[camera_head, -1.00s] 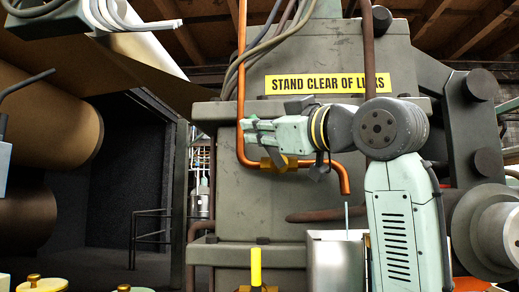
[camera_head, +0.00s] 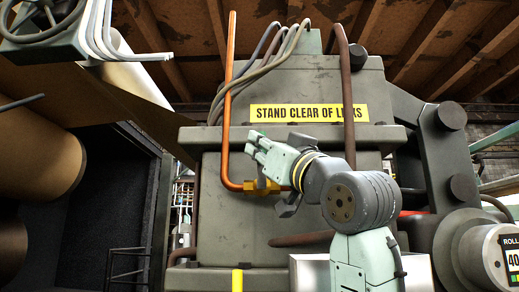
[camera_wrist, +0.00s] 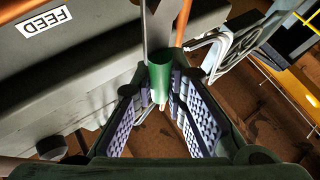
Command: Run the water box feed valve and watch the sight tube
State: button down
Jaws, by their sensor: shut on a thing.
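The brass feed valve (camera_head: 262,186) sits on the orange copper pipe (camera_head: 226,110), in front of the grey machine housing. My gripper (camera_head: 256,146) is just above the valve and points up and left. In the wrist view, my gripper (camera_wrist: 160,100) is shut on a green handle grip (camera_wrist: 160,75) on a flat steel lever (camera_wrist: 158,25). The grip lies between the ridged pads. In the head view my fingers hide the lever. I cannot pick out the sight tube with certainty.
A steel box (camera_head: 308,275) stands below, partly behind my arm. A yellow upright piece (camera_head: 237,280) shows at the bottom edge. A "STAND CLEAR" sign (camera_head: 309,113) is on the housing. A large roll (camera_head: 40,145) is at left, and a display (camera_head: 511,262) at right.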

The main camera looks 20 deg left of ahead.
dwell(0.3)
jog(key=c, duration=1.6)
grip_release()
jog(key=shift+d, duration=0.1)
jog(key=v, duration=1.2)
